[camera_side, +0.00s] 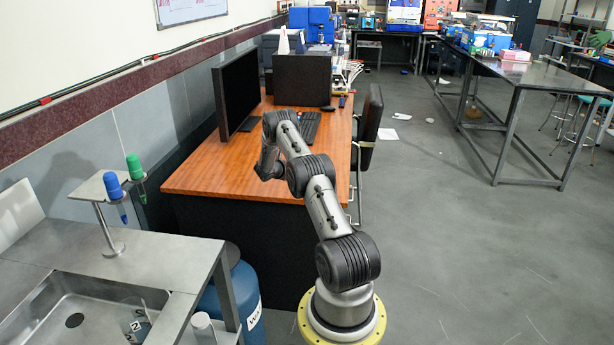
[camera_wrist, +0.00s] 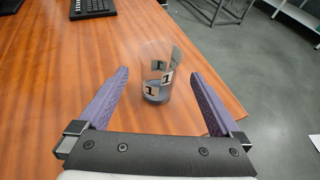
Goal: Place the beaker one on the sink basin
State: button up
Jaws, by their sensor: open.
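In the wrist view, beaker one (camera_wrist: 155,85), a clear glass with marker squares reading "1", stands upright on the brown wooden desk. My gripper (camera_wrist: 160,73) is open, with its two purple fingers on either side of the beaker and visible gaps on both sides. I cannot make out the beaker or the fingers in the side view, where the end of my arm (camera_side: 268,165) is over the desk. The grey metal sink basin (camera_side: 60,300) is at the lower left of the side view. A small item marked "2" (camera_side: 139,325) is inside it, at its right.
The wooden desk (camera_side: 205,180) carries a monitor (camera_side: 237,92) and a keyboard (camera_side: 310,125). A metal stand (camera_side: 108,215) with blue and green capped tubes rises behind the sink. A blue drum (camera_side: 245,300) stands between sink and desk. A chair (camera_side: 370,125) is at the desk's right.

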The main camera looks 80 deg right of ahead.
jog(key=shift+x, duration=2.5)
jog(key=shift+f, duration=0.1)
jog(key=c, duration=1.5)
jog(key=shift+r, duration=0.25)
jog(key=shift+s+a+r, duration=0.55)
jog(key=shift+a+r, duration=1.55)
jog(key=shift+a, duration=0.15)
jog(key=shift+s+a+r, duration=0.5)
jog(key=shift+a+r, duration=1.6)
jog(key=shift+a, duration=0.15)
jog(key=shift+s+a+r, duration=0.55)
jog(key=shift+a+r, duration=1.5)
jog(key=shift+a, duration=0.2)
